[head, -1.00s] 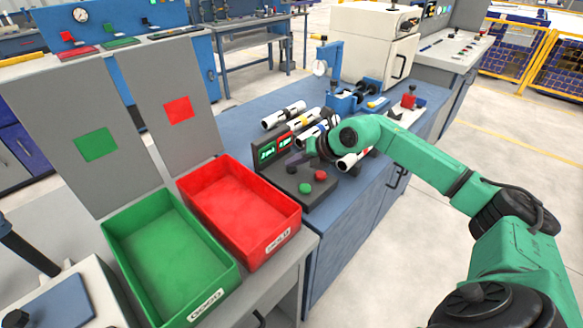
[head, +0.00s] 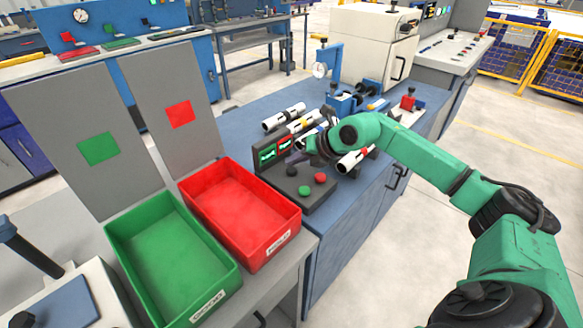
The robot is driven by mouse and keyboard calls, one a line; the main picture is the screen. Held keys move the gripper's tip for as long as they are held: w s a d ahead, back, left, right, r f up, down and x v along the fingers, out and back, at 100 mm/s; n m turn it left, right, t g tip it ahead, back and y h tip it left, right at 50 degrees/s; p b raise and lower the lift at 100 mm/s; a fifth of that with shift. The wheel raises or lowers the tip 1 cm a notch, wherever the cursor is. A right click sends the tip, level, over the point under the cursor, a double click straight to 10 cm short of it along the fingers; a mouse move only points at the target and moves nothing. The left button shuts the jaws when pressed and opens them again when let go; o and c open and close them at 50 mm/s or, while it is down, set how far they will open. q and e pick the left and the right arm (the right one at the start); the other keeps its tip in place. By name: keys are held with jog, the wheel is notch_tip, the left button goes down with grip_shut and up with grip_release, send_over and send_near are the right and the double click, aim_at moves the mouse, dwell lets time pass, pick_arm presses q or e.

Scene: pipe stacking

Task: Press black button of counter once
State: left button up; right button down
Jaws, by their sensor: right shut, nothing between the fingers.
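The counter (head: 311,196) is a dark grey box on the blue bench, with green and red lit displays on its upright panel. Its top carries a black button (head: 291,170), a green button (head: 304,190) and a red button (head: 320,177). My right gripper (head: 294,158) is shut and empty. Its dark fingers point left, just above and behind the black button in the picture. I cannot tell whether they touch the button. My left gripper is not in view.
A red bin (head: 292,213) and a green bin (head: 229,283) stand left of the counter. Several white pipes (head: 284,117) lie behind it, close to my right gripper. A blue fixture with a dial gauge (head: 320,70) stands farther back. The floor at right is open.

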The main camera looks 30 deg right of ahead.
aim_at(294, 172)
notch_tip(294, 172, up, 5)
jog(key=p, duration=0.4)
dwell(0.4)
dwell(0.4)
